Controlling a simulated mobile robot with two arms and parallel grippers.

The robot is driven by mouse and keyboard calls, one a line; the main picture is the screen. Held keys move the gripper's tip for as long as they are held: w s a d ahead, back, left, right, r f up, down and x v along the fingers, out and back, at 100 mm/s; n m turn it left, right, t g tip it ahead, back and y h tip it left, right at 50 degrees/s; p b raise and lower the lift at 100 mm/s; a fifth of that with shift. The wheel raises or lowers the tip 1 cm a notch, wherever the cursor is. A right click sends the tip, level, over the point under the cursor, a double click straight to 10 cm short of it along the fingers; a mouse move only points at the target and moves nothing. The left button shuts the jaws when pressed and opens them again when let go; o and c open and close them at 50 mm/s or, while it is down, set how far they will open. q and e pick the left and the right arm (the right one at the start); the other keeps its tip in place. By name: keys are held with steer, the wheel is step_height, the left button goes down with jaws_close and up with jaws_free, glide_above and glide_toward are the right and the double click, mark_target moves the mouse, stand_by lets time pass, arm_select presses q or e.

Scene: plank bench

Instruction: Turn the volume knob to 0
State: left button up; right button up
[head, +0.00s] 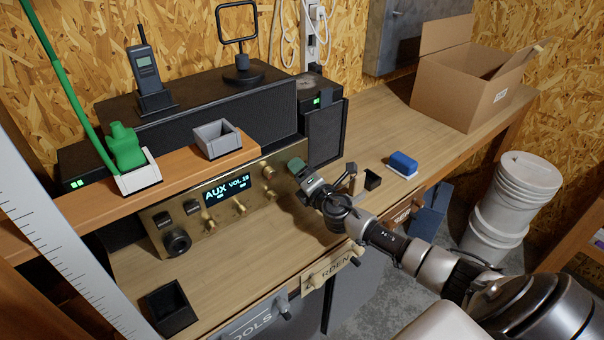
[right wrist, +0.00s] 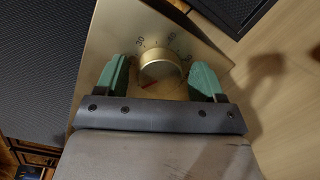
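A brass-fronted amplifier (head: 205,207) stands under the shelf at left in the head view, its lit display (head: 227,188) reading AUX and what looks like VOL 18. The round gold volume knob (right wrist: 160,66) shows in the right wrist view, with a numbered scale around its far side and a red mark near its lower edge. My right gripper (head: 300,172) is at the panel's right end and hides this knob in the head view. Its green fingertips (right wrist: 160,80) stand open on either side of the knob, with a visible gap at each. My left gripper is not in view.
Several smaller knobs and a black knob (head: 176,241) are on the same panel. A wooden shelf (head: 190,168) overhangs it. A black speaker (head: 322,130) stands just behind the gripper. A blue sponge-like block (head: 403,162) and small black cup (head: 373,179) lie to the right.

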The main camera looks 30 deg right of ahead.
steer(key=c, duration=0.7)
steer(key=shift+c, duration=0.2)
steer(key=shift+n, duration=0.3)
steer(key=shift+f+n+b, duration=0.1)
steer(key=shift+n+b, duration=0.75)
steer(key=shift+n, duration=0.35)
steer(key=n+t+b, duration=0.1)
steer(key=n+b, duration=0.1)
steer(key=n, duration=0.2)
steer(key=shift+a+n, duration=0.1)
steer(key=shift+n, duration=0.3)
steer(key=n+y+b, duration=0.1)
steer(key=n, duration=0.3)
steer(key=shift+n+y+b, duration=0.3)
steer(key=shift+n+b, duration=0.2)
steer(key=shift+n, duration=1.6)
